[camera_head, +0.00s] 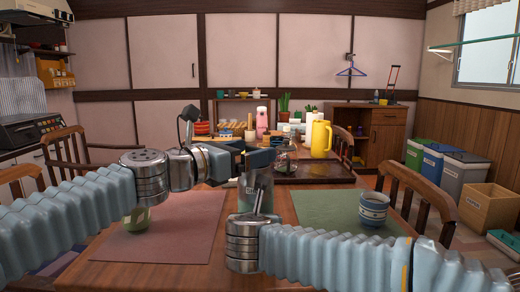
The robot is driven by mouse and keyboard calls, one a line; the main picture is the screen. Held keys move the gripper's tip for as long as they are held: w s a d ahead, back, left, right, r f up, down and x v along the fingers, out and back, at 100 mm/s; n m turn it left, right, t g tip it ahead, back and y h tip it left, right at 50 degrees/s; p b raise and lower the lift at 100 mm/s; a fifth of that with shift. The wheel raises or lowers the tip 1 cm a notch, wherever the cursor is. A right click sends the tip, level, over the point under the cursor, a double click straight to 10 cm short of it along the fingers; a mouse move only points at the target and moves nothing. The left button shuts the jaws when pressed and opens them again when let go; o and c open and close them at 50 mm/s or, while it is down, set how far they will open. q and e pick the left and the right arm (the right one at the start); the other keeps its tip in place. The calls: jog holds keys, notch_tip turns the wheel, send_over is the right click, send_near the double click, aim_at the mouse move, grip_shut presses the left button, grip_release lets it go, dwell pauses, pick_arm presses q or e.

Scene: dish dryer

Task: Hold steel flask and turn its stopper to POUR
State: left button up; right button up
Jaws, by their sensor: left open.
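My left gripper (268,156) is open, with its dark jaws above the middle of the table, left of a tray. My right arm reaches in from the right, and its gripper end (257,188) points away from me just below the left gripper. Its fingers are hidden or too dark to make out. I cannot clearly pick out the steel flask or its stopper; the arms cover the area around the jaws. A small clear vessel (285,161) shows just beyond the left jaws.
A dark tray (318,171) lies behind the grippers, with a yellow jug (321,139) beyond. A blue-striped cup (373,209) stands on the green mat (330,220). Chairs flank the table.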

pick_arm(q)
jog(key=v, duration=0.8)
jog(key=shift+s, duration=0.15)
jog(key=x, duration=1)
jog(key=c, duration=1)
jog(key=shift+n+t+y, duration=0.7)
jog(key=shift+t+y, duration=0.2)
